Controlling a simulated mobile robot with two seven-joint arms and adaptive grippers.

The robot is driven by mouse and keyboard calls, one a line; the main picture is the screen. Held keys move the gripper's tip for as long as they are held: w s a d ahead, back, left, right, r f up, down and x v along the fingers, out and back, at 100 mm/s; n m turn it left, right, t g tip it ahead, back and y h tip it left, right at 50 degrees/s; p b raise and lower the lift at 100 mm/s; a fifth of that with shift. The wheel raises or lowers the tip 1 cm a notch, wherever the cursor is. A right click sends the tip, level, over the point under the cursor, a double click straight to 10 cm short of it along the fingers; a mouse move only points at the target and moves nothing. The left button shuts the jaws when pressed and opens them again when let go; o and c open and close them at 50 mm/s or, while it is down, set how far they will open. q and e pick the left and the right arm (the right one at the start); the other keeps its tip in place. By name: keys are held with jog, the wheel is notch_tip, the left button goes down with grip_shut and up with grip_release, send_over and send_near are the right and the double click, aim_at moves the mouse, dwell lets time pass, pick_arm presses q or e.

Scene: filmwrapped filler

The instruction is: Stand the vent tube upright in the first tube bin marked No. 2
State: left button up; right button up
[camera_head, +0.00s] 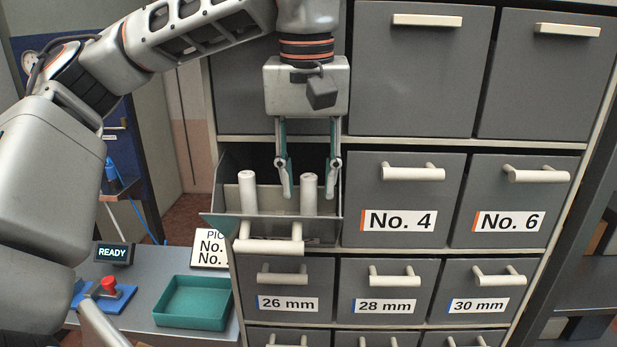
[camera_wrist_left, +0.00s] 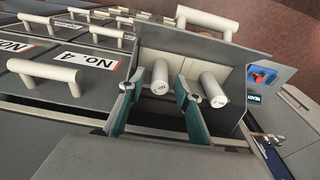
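Two white tubes stand upright in the pulled-out, unlabelled-looking drawer (camera_head: 222,215), whose front face is turned out of sight. One tube (camera_head: 309,196) is at the right and the other tube (camera_head: 248,194) is at the left. My left gripper (camera_head: 310,178) points down into the drawer, open, its fingers on either side of the right tube with gaps. In the wrist view this tube (camera_wrist_left: 160,80) shows between the fingers (camera_wrist_left: 158,92) and the other tube (camera_wrist_left: 212,88) lies outside them. The caps' small print is unreadable. My right gripper is not in view.
Closed drawers marked No. 4 (camera_head: 405,205) and No. 6 (camera_head: 515,205) are right of the open one. Drawers marked 26 mm (camera_head: 285,280), 28 mm and 30 mm are below. A green tray (camera_head: 192,300), a red button and a READY sign (camera_head: 113,253) are at lower left.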

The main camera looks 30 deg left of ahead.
pick_arm(q)
notch_tip(320, 180, up, 12)
jog(key=s, duration=0.1)
jog(key=shift+s+d, duration=0.3)
jog(key=shift+d, duration=0.15)
dwell(0.5)
